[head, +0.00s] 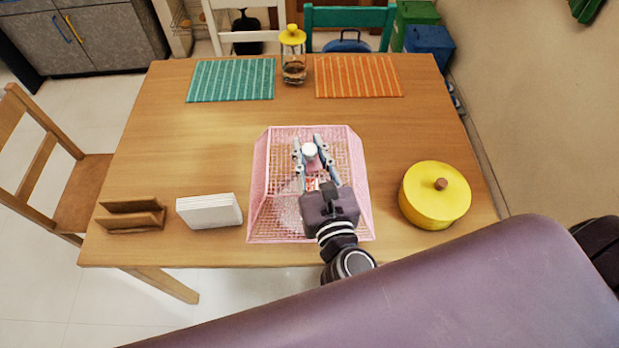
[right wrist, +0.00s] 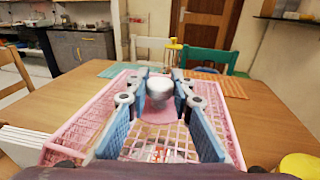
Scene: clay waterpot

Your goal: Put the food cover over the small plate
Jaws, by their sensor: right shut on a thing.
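The food cover (head: 263,190) is a pink mesh box with sloping sides at the front middle of the table; it also fills the middle of the right wrist view (right wrist: 85,125). My right gripper (head: 309,150) is over its top, shut on the white knob (head: 310,153), which shows between the fingers in the right wrist view (right wrist: 160,87). A pale round shape, seemingly the small plate (head: 287,212), shows faintly through the mesh, partly hidden by the gripper. I cannot tell whether the cover's rim touches the table. My left gripper is not in view.
A yellow lidded pot (head: 430,205) stands right of the cover. White napkins (head: 209,211) and a wooden holder (head: 132,216) are at left. A teal mat (head: 231,79), a yellow-topped bottle (head: 293,65) and an orange mat (head: 358,76) lie along the back. The table's left middle is clear.

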